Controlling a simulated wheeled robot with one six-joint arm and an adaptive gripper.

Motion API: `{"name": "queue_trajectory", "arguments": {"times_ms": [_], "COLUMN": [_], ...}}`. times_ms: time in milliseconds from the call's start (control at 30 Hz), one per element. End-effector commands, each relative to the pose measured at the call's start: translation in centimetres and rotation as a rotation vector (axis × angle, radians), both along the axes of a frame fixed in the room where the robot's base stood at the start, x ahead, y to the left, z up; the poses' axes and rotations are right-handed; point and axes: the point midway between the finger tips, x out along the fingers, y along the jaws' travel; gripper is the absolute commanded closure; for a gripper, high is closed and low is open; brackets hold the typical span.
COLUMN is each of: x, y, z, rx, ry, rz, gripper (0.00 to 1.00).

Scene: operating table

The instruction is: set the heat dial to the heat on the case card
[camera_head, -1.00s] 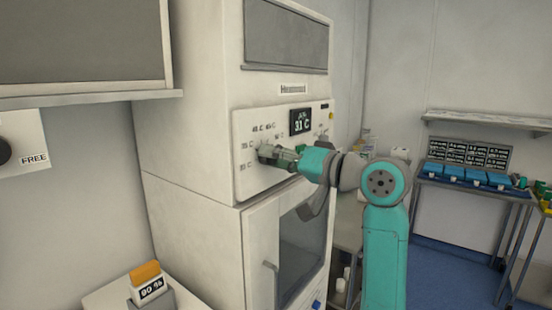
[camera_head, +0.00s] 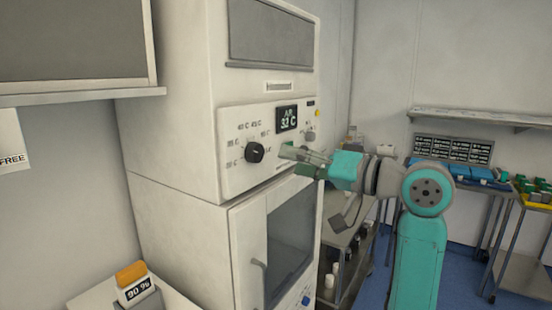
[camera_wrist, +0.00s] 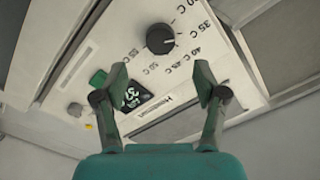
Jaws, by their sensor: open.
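The black heat dial (camera_head: 255,152) sits on the white front panel of the tall cabinet, ringed by printed temperatures. It also shows in the wrist view (camera_wrist: 160,38), where labels of 35 C, 40 C and 45 C are readable; its white mark seems to point toward the right-hand labels. The display (camera_head: 287,118) reads AIR 33 C. My gripper (camera_head: 291,161) is open and empty, right of the dial and apart from it. In the wrist view its fingers (camera_wrist: 161,78) are spread below the dial. I cannot identify a case card showing a heat.
The cabinet's glass door and handle (camera_head: 262,275) lie below the panel. Tables with blue trays stand at the right.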

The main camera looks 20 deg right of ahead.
Motion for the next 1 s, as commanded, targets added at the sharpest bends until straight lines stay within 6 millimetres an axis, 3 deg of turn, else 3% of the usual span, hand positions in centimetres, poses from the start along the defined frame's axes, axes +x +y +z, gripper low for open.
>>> {"name": "queue_trajectory", "arguments": {"times_ms": [300, 867, 1000], "x": [-2.7, -2.9, -2.5], "y": [-2.0, -2.1, -2.1], "z": [0.0, -0.1, -1.3], "rx": [0.0, 0.001, 0.019], "ry": [0.001, 0.001, 0.004], "rz": [-0.001, 0.0, -0.011], "gripper": [0.29, 0.29, 0.29]}}
